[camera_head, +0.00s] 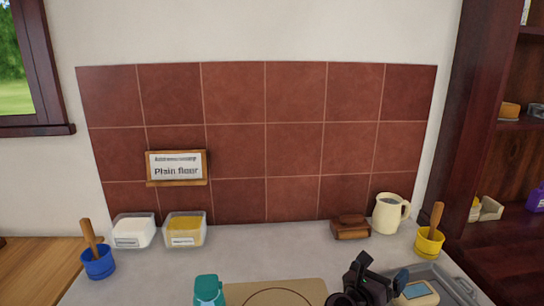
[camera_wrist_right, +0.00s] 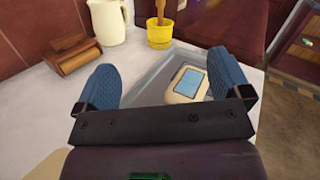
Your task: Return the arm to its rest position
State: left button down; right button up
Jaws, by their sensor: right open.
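Beyond and below the fingers is a grey tray (camera_wrist_right: 152,88) holding a cream device with a blue screen (camera_wrist_right: 188,84). The device also shows beside the gripper in the head view (camera_head: 416,294). My left gripper is not in view.
A cream jug (camera_head: 388,214), a brown wooden block-like object (camera_head: 350,228) and a yellow pot (camera_head: 429,242) stand behind the gripper. A teal container (camera_head: 207,291) and a beige board (camera_head: 245,291) lie left. Two tubs (camera_head: 185,231) stand at the back left. Dark shelving (camera_head: 475,140) rises at right.

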jog(key=s+a+r+n+t+y, duration=0.2)
jog(key=n+t+y, duration=0.35)
jog(key=n, duration=0.45)
jog(key=s+a+r+n+t+y, duration=0.25)
jog(key=n+t+y, duration=0.3)
jog(key=n, duration=0.45)
jog(key=s+a+f+n+g+y, duration=0.4)
jog(key=s+f+n+g+y, duration=0.25)
jog(key=n+y, duration=0.55)
jog(key=s+d+f+n+g+h, duration=0.3)
jog(key=s+n+g, duration=0.1)
jog(key=s, duration=0.4)
jog(key=s+d+f+n+g+h, duration=0.3)
jog(key=s+d+n+g, duration=0.15)
jog(key=s, duration=0.45)
jog(key=s+d+f+n+g+h, duration=0.2)
jog(key=s+f+n+g+h, duration=0.15)
jog(key=s, duration=0.45)
jog(key=w+f+t+y, duration=0.1)
jog(key=w+f+t, duration=0.6)
jog(key=f, duration=0.2)
jog(key=shift+w+f+n, duration=0.2)
jog(key=shift+w+n, duration=0.05)
jog(key=shift+n, duration=0.05)
